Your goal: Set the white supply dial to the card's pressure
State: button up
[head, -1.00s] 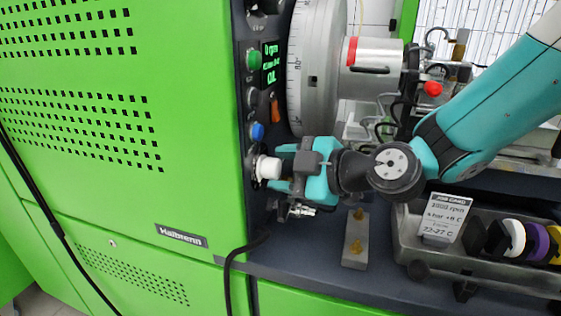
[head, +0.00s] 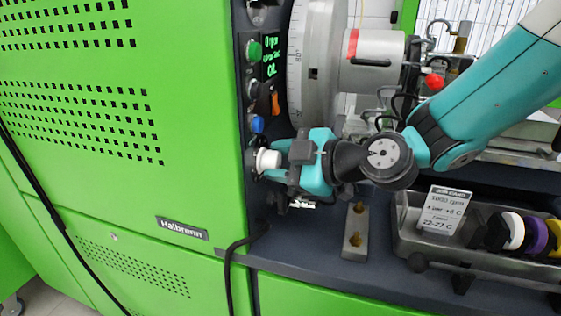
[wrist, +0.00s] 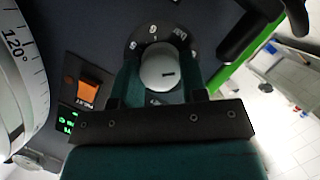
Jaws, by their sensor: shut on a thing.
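The white supply dial (head: 268,160) is a round knob at the foot of the control column on the green machine's edge. My gripper (head: 285,160) reaches it from the right. In the wrist view, the teal fingers of my gripper (wrist: 160,78) are shut on both sides of the white dial (wrist: 160,66). Scale figures ring the dial, partly hidden by the fingers. The job card (head: 444,210) stands in the grey tray; its small print reads about 1000 rpm and a bar value I cannot read surely.
Above the dial are a blue button (head: 257,124), an orange switch (head: 275,103), a green button (head: 254,50) and a green-lit display (head: 270,58). A large graduated wheel (head: 312,70) stands close by. The tray (head: 420,238) holds coloured discs. A black cable (head: 230,270) hangs below.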

jog(key=m+g, duration=0.2)
jog(key=m, duration=0.2)
jog(key=shift+w+g+y, duration=0.1)
jog(key=shift+g+y, duration=0.2)
jog(key=shift+g, duration=0.1)
jog(key=m+g, duration=0.1)
jog(key=m, duration=0.1)
jog(key=m+g+y+p, duration=0.1)
jog(key=m, duration=0.1)
jog(key=shift+w+d+r+g, duration=0.1)
jog(key=shift+g, duration=0.3)
jog(key=m+g+y+p, duration=0.1)
jog(key=m, duration=0.2)
jog(key=shift+m+g+p, duration=0.3)
jog(key=shift+p, duration=0.1)
jog(key=shift+w+m+g+y+p, duration=0.1)
jog(key=shift+m+g+y+p, duration=0.55)
jog(key=shift+m, duration=0.85)
jog(key=o, duration=0.6)
jog(key=shift+o, duration=0.2)
jog(key=shift+f, duration=0.2)
